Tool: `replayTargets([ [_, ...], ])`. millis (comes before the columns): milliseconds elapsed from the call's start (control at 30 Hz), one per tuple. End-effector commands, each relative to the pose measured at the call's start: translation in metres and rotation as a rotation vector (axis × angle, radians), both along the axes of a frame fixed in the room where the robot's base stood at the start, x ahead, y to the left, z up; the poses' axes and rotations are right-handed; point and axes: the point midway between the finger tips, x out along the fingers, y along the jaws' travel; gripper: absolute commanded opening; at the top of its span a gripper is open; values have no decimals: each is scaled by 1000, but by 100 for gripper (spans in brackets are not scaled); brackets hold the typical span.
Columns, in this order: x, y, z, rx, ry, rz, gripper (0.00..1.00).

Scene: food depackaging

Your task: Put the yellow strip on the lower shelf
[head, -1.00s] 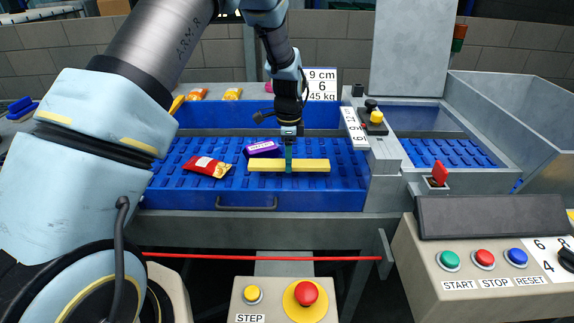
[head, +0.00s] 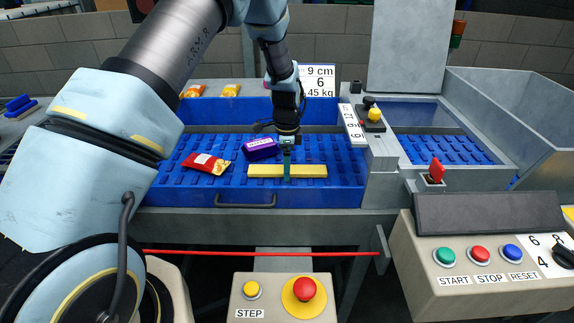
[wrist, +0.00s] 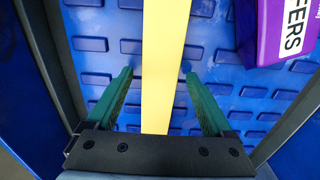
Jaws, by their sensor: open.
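The yellow strip (head: 257,171) lies crosswise on the blue studded tray floor near its front edge. In the wrist view the yellow strip (wrist: 164,60) runs between the two green fingers of my gripper (wrist: 158,88), which are open on either side with gaps. I cannot tell how far the fingertips are above the tray floor. The lower shelf cannot be made out with certainty.
A purple packet (head: 260,149) lies just behind the strip, and a red packet (head: 205,163) lies to its left. The blue tray (head: 170,196) has a dark front handle (head: 245,203). Orange packets (head: 231,91) sit on the ledge behind. A grey bin (head: 520,120) stands at the right.

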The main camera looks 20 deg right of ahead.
Motion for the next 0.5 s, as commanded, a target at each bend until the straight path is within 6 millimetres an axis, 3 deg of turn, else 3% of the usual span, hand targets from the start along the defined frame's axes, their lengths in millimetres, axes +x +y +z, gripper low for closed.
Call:
replayTargets([
  [267,0,-1,7,-2,-1,0,86],
  [500,1,-1,49,-4,-3,0,86],
])
